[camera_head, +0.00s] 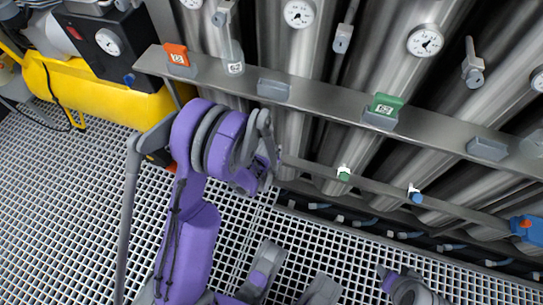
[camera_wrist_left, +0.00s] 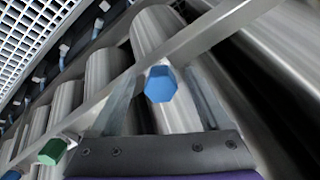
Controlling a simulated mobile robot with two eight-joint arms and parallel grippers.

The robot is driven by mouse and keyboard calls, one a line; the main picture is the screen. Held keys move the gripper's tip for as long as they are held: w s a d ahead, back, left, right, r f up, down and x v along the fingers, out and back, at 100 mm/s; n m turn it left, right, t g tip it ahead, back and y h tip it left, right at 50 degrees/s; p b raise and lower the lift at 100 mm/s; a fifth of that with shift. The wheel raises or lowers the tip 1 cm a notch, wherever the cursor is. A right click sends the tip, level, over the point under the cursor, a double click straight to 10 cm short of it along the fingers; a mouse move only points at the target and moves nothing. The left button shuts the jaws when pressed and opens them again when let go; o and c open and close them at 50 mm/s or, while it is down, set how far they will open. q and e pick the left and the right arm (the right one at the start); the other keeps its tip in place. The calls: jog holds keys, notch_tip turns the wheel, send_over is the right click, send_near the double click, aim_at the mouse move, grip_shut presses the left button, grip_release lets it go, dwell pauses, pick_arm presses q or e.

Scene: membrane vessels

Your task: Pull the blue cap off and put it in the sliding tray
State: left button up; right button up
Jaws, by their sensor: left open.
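A blue cap (camera_wrist_left: 160,84) sits on a thin rail in front of the steel vessels, in the middle of the left wrist view. My left gripper (camera_head: 266,178) is open, with its fingers on either side of this cap in the wrist view; I cannot tell whether they touch it. In the head view my gripper hides that spot on the rail. A green cap (camera_head: 343,174) and another blue cap (camera_head: 416,197) sit further right on the rail. I cannot make out the sliding tray. A grey part at the bottom right seems to be my right gripper (camera_head: 392,280); its fingers are unclear.
A metal shelf bar (camera_head: 335,106) with grey holders crosses above the rail. It carries an orange tag (camera_head: 176,54) and a green tag (camera_head: 386,104). A yellow tank (camera_head: 95,92) stands at left, and a blue device (camera_head: 527,229) at right. Grating covers the floor.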

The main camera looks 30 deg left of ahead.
pick_arm(q)
grip_shut()
dwell(0.8)
